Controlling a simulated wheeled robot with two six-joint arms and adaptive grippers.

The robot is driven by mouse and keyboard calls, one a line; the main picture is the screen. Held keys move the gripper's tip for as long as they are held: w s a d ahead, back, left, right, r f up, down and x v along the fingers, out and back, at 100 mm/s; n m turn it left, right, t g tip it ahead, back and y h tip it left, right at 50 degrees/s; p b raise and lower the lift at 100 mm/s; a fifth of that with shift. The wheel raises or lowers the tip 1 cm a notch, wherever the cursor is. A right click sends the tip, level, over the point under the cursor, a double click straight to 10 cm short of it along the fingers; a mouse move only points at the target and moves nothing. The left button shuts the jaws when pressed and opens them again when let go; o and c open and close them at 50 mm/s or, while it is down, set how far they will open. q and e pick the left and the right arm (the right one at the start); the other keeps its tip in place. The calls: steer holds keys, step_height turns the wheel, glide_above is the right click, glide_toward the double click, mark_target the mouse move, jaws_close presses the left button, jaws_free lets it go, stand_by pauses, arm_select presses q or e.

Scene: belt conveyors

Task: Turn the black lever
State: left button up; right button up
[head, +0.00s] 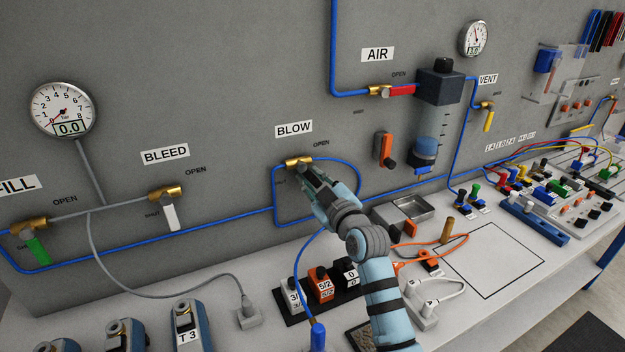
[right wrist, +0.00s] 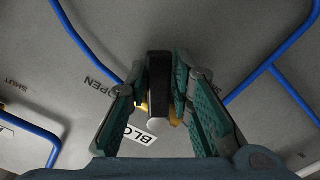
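The black lever (right wrist: 159,85) belongs to the brass BLOW valve (head: 298,162) on the grey wall panel. In the right wrist view it stands between my two fingers, its dark end toward the top and a grey round pin at its lower end. My right gripper (head: 308,177) is at this valve and hides most of the lever in the head view. In the right wrist view my right gripper (right wrist: 160,75) has a fingertip close on each side of the lever and appears shut on it. My left gripper is not in view.
Blue tubing (head: 273,195) loops around the valve. An orange lever (head: 385,147) is to the right, with a red AIR lever (head: 401,90) above. The BLEED valve's white lever (head: 170,217) is to the left. Below, the bench holds black and orange blocks (head: 320,285) and a metal tray (head: 408,212).

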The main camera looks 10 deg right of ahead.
steer(key=shift+o, duration=1)
steer(key=s+d, duration=0.2)
steer(key=s, duration=0.9)
steer(key=shift+s+d, duration=0.15)
steer(key=shift+s, duration=0.25)
